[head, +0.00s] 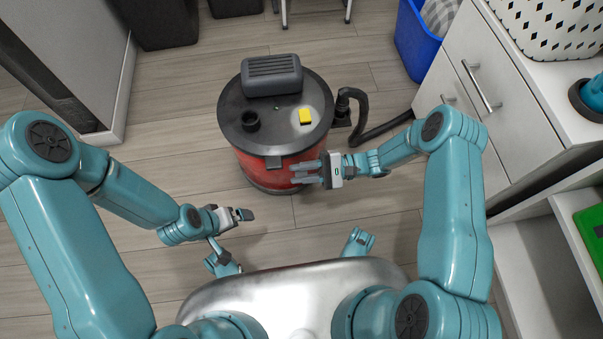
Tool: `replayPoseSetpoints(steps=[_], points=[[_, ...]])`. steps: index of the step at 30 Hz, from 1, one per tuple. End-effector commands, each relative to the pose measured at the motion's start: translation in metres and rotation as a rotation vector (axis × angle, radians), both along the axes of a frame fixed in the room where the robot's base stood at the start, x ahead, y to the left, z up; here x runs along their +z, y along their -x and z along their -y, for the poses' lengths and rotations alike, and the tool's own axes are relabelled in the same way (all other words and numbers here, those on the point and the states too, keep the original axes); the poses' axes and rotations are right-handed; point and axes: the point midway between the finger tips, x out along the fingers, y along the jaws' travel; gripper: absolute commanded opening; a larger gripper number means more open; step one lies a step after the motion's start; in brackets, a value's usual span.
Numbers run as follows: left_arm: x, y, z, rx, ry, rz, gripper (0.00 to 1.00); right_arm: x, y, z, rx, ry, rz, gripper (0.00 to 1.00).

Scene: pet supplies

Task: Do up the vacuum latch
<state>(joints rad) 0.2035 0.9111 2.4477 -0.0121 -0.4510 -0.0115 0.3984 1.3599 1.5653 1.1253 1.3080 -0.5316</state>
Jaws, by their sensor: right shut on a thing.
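The vacuum (275,125) is a red drum with a round dark lid, standing on the floor at the centre. A small dark tab (273,162) shows at the front of its lid rim. My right gripper (297,173) is at the drum's front right side, just below the rim, with its fingers shut on the vacuum latch. The fingers hide most of what they hold, so whether the latch is up or down cannot be made out. My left gripper (246,214) is in front of the vacuum, low and to the left, apart from it. Its finger gap is too small to judge.
A black hose (382,131) runs from the vacuum's right side towards the white drawer cabinet (475,85). A blue bin (414,45) stands at the back right. The floor left of the vacuum is clear.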

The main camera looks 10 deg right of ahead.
Motion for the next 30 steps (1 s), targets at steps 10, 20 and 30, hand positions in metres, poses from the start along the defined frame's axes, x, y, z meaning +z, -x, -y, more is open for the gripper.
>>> replayPoseSetpoints(steps=[10, 20, 30], points=[[-0.0002, 0.0004, 0.0001, 0.0, 0.0, -0.001, 1.0, -0.0004, 0.0002, 0.0006, -0.001, 0.0, -0.008, 0.45], [-0.0001, 0.0003, 0.0001, 0.0, 0.0, -0.001, 1.0, -0.0002, 0.0001, 0.0003, -0.001, -0.001, -0.007, 0.45], [-0.0018, 0.0002, 0.0, 0.0, 0.0, -0.001, 1.0, -0.0041, 0.0022, 0.0004, -0.001, 0.0, 0.054, 0.45]])
